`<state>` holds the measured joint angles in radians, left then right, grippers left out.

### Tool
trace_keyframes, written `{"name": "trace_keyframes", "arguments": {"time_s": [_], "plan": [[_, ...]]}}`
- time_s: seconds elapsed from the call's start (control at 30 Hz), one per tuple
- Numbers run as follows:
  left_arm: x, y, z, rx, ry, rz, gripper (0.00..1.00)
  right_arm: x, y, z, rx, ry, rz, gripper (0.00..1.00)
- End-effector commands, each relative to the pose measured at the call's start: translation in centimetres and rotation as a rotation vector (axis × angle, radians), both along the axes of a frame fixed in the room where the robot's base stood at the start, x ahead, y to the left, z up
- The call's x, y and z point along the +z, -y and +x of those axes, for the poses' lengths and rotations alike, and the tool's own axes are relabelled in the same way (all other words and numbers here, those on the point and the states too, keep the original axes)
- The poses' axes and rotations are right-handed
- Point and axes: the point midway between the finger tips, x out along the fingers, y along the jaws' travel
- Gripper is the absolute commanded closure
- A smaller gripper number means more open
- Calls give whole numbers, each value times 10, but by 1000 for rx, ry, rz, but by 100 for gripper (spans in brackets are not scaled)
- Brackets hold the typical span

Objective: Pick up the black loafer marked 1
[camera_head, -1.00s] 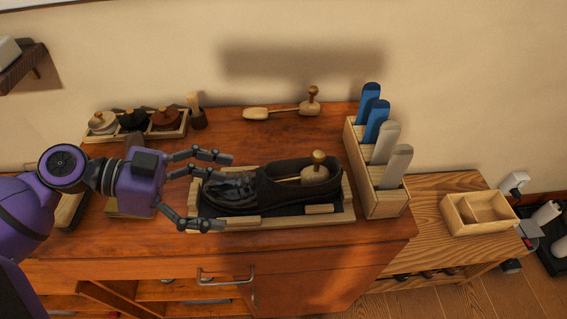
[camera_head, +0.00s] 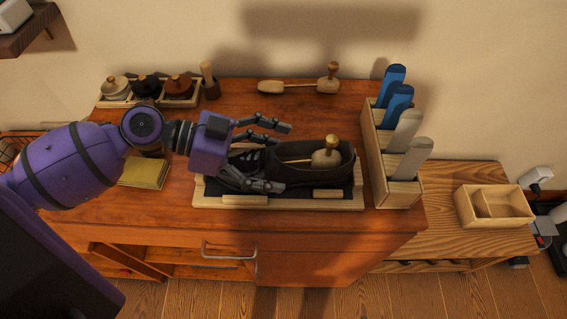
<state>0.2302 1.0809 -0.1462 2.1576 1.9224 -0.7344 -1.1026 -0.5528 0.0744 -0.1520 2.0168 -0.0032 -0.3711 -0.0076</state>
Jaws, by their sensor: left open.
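A black loafer (camera_head: 308,169) lies in a shallow wooden tray (camera_head: 290,202) with a dark lining, on the reddish wooden cabinet. Its toe points left and a wooden shoe tree (camera_head: 325,156) with a round knob sits in its opening. I cannot make out a number mark on it. The fingers partly hide the toe. I cannot tell whether they touch the shoe. My right gripper is not in view.
A wooden rack (camera_head: 385,160) with blue and grey upright pieces stands close right of the tray. Another shoe tree (camera_head: 300,87) lies behind. A yellow block (camera_head: 143,174) lies left.

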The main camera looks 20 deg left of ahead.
Motion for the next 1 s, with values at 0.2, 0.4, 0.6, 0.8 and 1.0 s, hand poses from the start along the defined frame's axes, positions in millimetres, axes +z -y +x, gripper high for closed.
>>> {"name": "trace_keyframes", "arguments": {"time_s": [0.2, 0.4, 0.6, 0.8, 1.0], "plan": [[-2, 2, 0, 1, -2, 0, 17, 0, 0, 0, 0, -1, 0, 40], [-2, 2, 0, 1, -2, -1, 36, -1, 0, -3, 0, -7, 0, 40], [-2, 3, -1, -1, -5, 0, 63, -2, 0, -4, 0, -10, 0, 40], [-3, 3, -2, -2, -9, 0, 83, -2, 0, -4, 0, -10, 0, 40], [-3, 3, -1, -1, -9, -3, 83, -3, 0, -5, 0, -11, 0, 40]]}}
